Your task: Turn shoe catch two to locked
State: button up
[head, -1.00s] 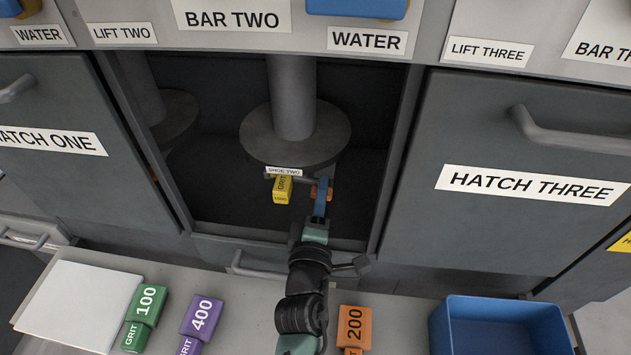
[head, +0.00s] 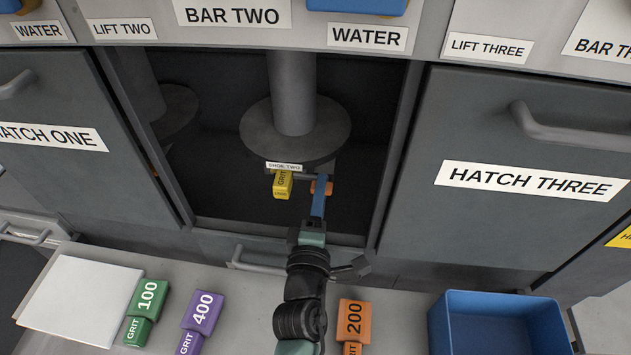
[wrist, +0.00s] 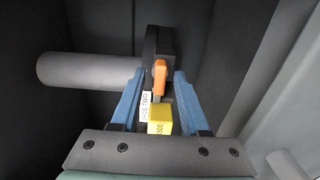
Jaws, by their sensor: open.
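The shoe two catch, an orange lever, shows in the wrist view (wrist: 160,77) between my fingertips, and partly in the head view (head: 328,188) beside my blue fingers. It is mounted on the dark shoe under the round plate, by the label SHOE TWO (head: 285,166). A yellow grit block (head: 282,186) sits in the shoe; its 500 end also shows in the wrist view (wrist: 160,121). My gripper (head: 321,182) is open, with a finger on either side of the lever (wrist: 157,82). I cannot tell whether either finger touches it.
The open bay's side walls stand left and right of my arm; hatch three (head: 500,150) is closed at the right. On the ledge in front lie a green block (head: 148,298), a purple block (head: 203,310), an orange 200 block (head: 354,318) and a blue bin (head: 500,300).

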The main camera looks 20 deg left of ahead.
jog(key=b+v, duration=0.1)
jog(key=v, duration=1.6)
jog(key=shift+b, duration=0.35)
jog(key=shift+s, duration=0.25)
